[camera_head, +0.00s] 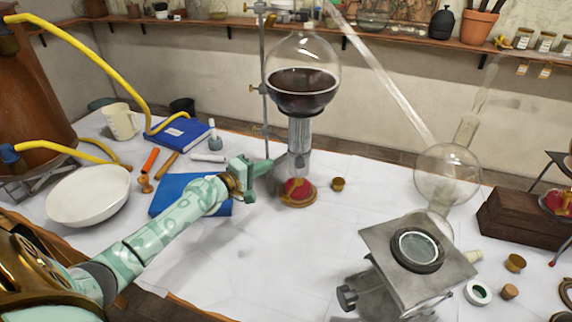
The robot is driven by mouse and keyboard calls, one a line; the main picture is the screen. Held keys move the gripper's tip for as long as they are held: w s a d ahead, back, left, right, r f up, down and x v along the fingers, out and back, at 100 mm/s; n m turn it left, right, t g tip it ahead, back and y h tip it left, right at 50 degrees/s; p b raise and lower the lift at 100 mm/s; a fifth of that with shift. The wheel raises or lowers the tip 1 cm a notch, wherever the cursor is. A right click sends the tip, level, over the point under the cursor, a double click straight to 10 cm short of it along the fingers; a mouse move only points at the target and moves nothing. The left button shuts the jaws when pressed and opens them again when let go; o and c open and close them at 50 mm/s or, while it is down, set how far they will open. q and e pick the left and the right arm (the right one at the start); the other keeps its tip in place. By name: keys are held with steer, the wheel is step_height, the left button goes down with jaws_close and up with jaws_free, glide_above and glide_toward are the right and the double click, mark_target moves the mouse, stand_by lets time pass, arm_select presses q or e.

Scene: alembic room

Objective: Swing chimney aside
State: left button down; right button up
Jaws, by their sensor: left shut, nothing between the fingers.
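A narrow clear glass chimney (298,135) stands upright at the table's middle, below a round flask (302,88) of dark liquid. A small burner with a red body (298,190) sits at its lower end on a brass-coloured base. My left gripper (268,169) is shut and empty, just left of the chimney's lower part. I cannot tell whether its tips touch the glass. My left arm reaches in from the lower left. My right gripper is not in view.
A metal stand rod (264,90) rises behind the gripper. A blue book (175,193) lies under my arm, with a white bowl (88,195) to its left. A grey metal plate (380,243) and glass flask (447,172) stand at the right. The front middle of the table is clear.

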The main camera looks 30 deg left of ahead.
arm_select(q)
steer(key=shift+w+d+f, duration=0.15)
steer(key=shift+w+d, duration=0.8)
steer(key=shift+w, duration=0.2)
steer(key=shift+w+d+f, duration=0.15)
steer(key=shift+w+d, duration=0.8)
steer(key=shift+w, duration=0.15)
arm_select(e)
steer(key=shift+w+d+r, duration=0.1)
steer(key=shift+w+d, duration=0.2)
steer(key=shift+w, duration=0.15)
